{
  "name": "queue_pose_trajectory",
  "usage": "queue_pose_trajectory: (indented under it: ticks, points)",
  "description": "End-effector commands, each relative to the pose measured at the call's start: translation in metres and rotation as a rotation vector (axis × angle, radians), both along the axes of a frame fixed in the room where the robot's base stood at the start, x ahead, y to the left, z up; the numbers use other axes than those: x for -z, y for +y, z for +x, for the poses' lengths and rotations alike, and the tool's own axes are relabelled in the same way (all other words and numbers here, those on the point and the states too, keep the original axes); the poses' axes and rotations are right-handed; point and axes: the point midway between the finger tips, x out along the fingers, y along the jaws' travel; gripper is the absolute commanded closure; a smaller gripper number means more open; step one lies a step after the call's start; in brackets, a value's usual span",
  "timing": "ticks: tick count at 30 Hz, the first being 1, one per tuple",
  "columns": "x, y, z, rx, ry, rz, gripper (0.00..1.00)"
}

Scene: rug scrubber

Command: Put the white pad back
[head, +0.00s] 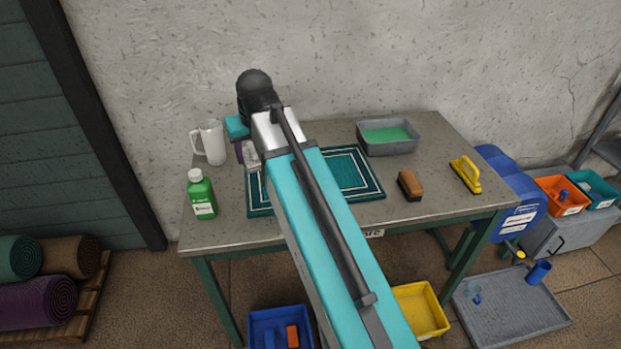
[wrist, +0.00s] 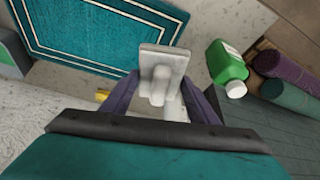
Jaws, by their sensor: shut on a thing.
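The white pad (wrist: 163,62) is a pale flat block with a knob-like handle, held between the purple fingers of my gripper (wrist: 160,98) in the wrist view. In the head view the pad (head: 251,156) shows beside my arm, over the left part of the table near the rug's back-left corner. My gripper (head: 244,152) is partly hidden there by my arm. The pad seems to be above the table, but its exact height is hard to tell. The teal rug (head: 362,186) with white border lines lies flat, partly covered by my arm.
On the table (head: 440,140) stand a white jug (head: 212,143), a green bottle (head: 201,195), a grey tub (head: 388,147) of green liquid, a brown brush (head: 410,186) and a yellow-handled scrubber (head: 466,174). Blue (head: 262,318) and yellow (head: 420,309) bins are below.

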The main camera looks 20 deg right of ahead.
Motion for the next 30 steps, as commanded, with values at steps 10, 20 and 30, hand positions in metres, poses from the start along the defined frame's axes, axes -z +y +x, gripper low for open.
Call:
queue_pose_trajectory:
  ticks: [10,20,30]
  points:
    - [0.021,0.002,-0.017,-0.001,0.002,0.001,0.75]
    - [0.060,0.005,-0.048,-0.004,0.003,0.000,0.75]
    - [0.066,0.006,-0.052,-0.005,0.003,0.000,0.75]
